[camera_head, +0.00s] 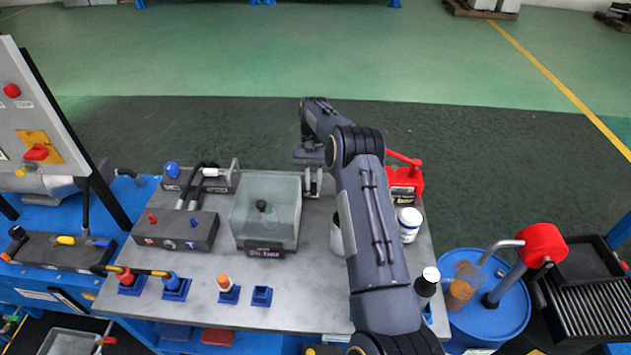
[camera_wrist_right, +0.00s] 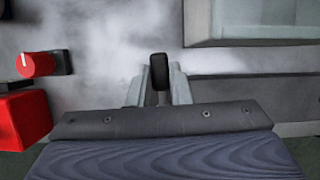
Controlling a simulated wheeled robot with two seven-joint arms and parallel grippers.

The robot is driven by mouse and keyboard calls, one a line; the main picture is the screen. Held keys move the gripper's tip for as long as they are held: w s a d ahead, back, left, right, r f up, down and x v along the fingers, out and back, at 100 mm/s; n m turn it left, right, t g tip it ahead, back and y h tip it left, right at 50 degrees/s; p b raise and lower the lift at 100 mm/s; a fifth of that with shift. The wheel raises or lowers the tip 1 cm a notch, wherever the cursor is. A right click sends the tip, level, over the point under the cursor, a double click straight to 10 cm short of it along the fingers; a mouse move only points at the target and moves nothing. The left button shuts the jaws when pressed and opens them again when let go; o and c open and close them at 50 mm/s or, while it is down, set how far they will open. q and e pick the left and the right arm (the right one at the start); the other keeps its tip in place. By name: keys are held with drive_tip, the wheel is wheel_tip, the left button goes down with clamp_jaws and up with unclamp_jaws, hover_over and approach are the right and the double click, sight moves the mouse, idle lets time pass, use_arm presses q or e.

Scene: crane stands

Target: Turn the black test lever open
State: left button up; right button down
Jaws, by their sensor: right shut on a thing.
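My right gripper (camera_head: 313,182) reaches over the bench beside the clear tank, near the tank's back right corner. In the right wrist view its two pale fingers (camera_wrist_right: 159,88) are closed around the upright black test lever (camera_wrist_right: 159,72). The lever's rounded dark end shows between the fingertips. In the head view the gripper and arm hide the lever. How far the lever is turned cannot be told. My left gripper is not in view.
The clear tank (camera_head: 284,182) stands just left of my right gripper. A red knob (camera_wrist_right: 38,64) shows in the wrist view. Manifold blocks (camera_head: 175,229) sit on the left.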

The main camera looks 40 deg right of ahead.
sight(313, 181)
drive_tip(key=shift+w+r+m, duration=0.1)
drive_tip(key=shift+m, duration=0.2)
drive_tip(key=c, duration=1.3)
unclamp_jaws()
drive_tip(key=v, duration=0.6)
drive_tip(key=shift+w+d+r+p, duration=0.2)
drive_tip(key=shift+r+p, duration=0.45)
drive_tip(key=shift+r, duration=0.15)
